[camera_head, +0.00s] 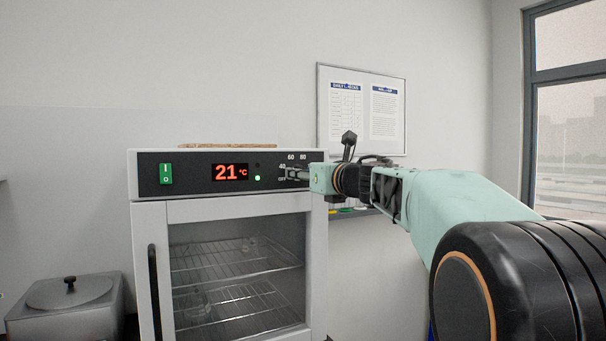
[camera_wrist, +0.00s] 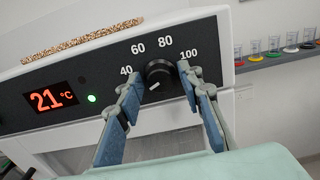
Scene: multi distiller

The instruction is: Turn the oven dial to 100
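The oven dial (camera_wrist: 159,73) is a round black knob on the oven's dark control panel, seen in the wrist view. Its white mark points to the lower left, away from the 100 label (camera_wrist: 187,55) at the upper right. My gripper (camera_wrist: 157,80) is open, with one blue-grey finger on each side of the dial. The left finger shows a gap to the knob; the right fingertip is very close to it, and I cannot tell whether it touches. In the head view my gripper (camera_head: 297,173) is at the panel's right end and hides the dial. The oven (camera_head: 148,216) has its door shut.
The red display (camera_wrist: 50,99) reads 21 °C, and a green lamp (camera_wrist: 91,99) is lit. A green switch (camera_head: 166,173) is at the panel's left. A lidded metal container (camera_head: 66,312) stands left of the oven. A shelf with beakers (camera_wrist: 271,50) is to the right.

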